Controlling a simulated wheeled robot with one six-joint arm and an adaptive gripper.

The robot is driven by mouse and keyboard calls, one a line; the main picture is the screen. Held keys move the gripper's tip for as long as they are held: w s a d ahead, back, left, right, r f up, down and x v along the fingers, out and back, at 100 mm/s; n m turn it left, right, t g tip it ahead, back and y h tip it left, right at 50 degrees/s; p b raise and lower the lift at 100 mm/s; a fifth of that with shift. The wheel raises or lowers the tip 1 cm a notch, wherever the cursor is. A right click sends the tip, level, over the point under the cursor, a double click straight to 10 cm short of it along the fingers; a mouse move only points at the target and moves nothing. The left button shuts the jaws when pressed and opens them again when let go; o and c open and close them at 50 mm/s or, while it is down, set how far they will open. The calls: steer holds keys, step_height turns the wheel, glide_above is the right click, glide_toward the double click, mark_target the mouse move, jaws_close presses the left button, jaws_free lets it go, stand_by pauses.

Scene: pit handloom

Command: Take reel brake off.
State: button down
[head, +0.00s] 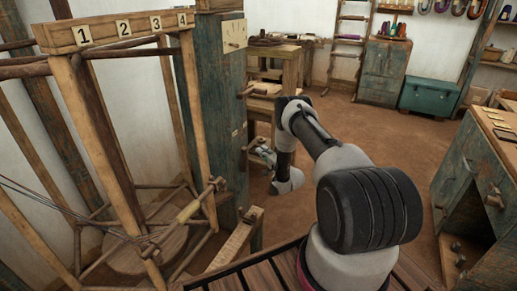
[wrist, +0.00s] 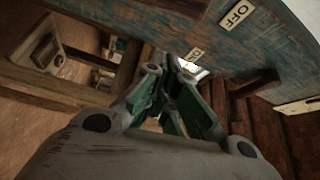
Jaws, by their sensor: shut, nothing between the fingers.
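A tall post with worn blue-green paint (head: 213,110) stands beside the reel frame. In the wrist view its painted face (wrist: 135,35) crosses the top and bears an OFF plate (wrist: 237,14). A wooden peg (wrist: 254,84) sticks out near that plate; I cannot tell whether it is the reel brake's lever. In the head view, pegs stick out of the post's right side, an upper one (head: 245,92) and a lower one (head: 256,143). My gripper (head: 262,154) is close to the lower peg, and its green fingers (wrist: 172,80) are shut and empty. Any contact is unclear.
The wooden reel frame with plates 1 to 4 (head: 122,29) fills the left. A wooden bench (head: 290,60) stands behind the post. A worn green cabinet (head: 473,190) is at the right. The brown floor (head: 385,130) between is clear.

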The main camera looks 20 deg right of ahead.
steer(key=s, duration=0.3)
steer(key=s+d, duration=0.1)
steer(key=s, duration=0.1)
steer(key=shift+f, duration=0.3)
